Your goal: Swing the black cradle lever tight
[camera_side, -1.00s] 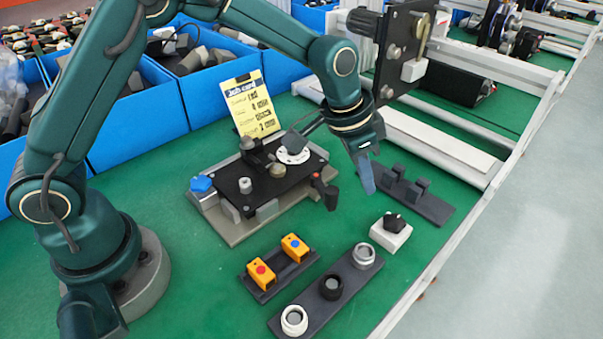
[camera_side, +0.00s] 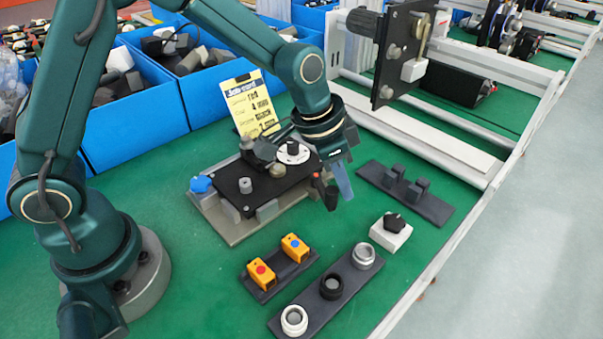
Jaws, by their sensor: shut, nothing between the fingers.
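The cradle (camera_side: 238,222) is a grey base with a black top plate, standing on the green bench. A black lever (camera_side: 331,198) with a reddish part near its pivot hangs at the cradle's right end, its tip pointing down toward the front. My gripper (camera_side: 343,182) is shut and empty, fingers pointing down, just right of the lever. Finger and lever nearly overlap in this view; I cannot tell whether they touch. My wrist hides part of the cradle's right end. A blue knob (camera_side: 201,184) sits at the cradle's left end.
A yellow job card (camera_side: 250,105) stands behind the cradle. In front are a holder with two orange blocks (camera_side: 294,246), a rack of rings (camera_side: 331,285) and a white block with a black knob (camera_side: 391,232). A dark rack (camera_side: 408,192) lies to the right.

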